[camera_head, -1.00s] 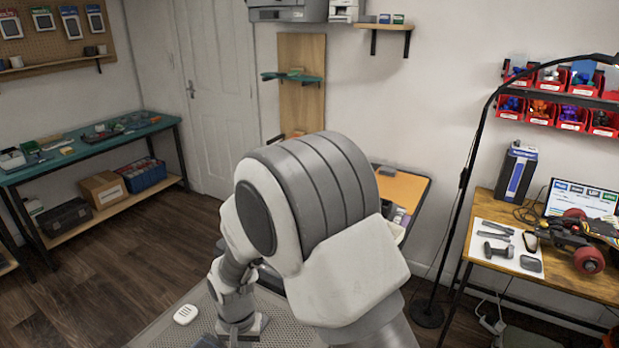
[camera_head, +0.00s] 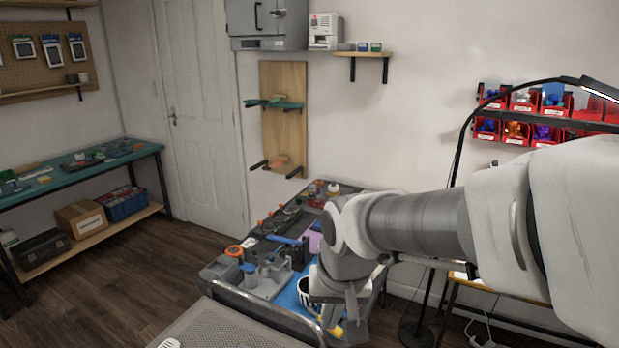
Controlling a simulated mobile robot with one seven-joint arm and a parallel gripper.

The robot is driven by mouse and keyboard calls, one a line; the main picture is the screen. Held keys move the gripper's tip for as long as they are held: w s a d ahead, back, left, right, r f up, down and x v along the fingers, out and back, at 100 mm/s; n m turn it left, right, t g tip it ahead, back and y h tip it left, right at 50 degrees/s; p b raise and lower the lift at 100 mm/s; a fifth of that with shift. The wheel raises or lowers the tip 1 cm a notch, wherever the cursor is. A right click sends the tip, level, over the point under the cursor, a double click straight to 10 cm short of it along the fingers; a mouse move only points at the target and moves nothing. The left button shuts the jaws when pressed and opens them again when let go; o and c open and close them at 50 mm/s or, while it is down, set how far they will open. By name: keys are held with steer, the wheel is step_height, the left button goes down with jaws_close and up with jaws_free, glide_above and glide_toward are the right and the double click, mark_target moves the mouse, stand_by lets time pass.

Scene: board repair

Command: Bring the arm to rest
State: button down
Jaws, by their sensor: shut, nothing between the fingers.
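My arm (camera_head: 420,222) reaches in from the right edge and bends down at the wrist. My gripper (camera_head: 335,312) points down over the near right part of the cluttered workbench (camera_head: 232,290). It is shut and empty; its fingertips are small and hard to make out. A white basket-like holder (camera_head: 306,290) is close to its left, and a yellow piece (camera_head: 336,331) shows just below it. I cannot tell whether the gripper touches either. My arm hides the right part of the bench.
A grey perforated surface (camera_head: 225,328) is at the near bottom. A black lamp pole (camera_head: 449,180) and a wooden table (camera_head: 470,292) stand at the right, partly behind my arm. A teal-topped bench (camera_head: 145,150) is at the left. The wooden floor between is clear.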

steer(key=s+d+r+t, duration=0.1)
steer(key=s+d+r, duration=0.2)
steer(key=s+d, duration=0.2)
steer(key=s+d+r+t+h, duration=0.1)
steer(key=s+d+r, duration=0.2)
steer(key=s+d, duration=0.2)
steer(key=shift+s+d+t, duration=0.3)
steer(key=shift+s+d, duration=0.1)
steer(key=shift+s, duration=0.1)
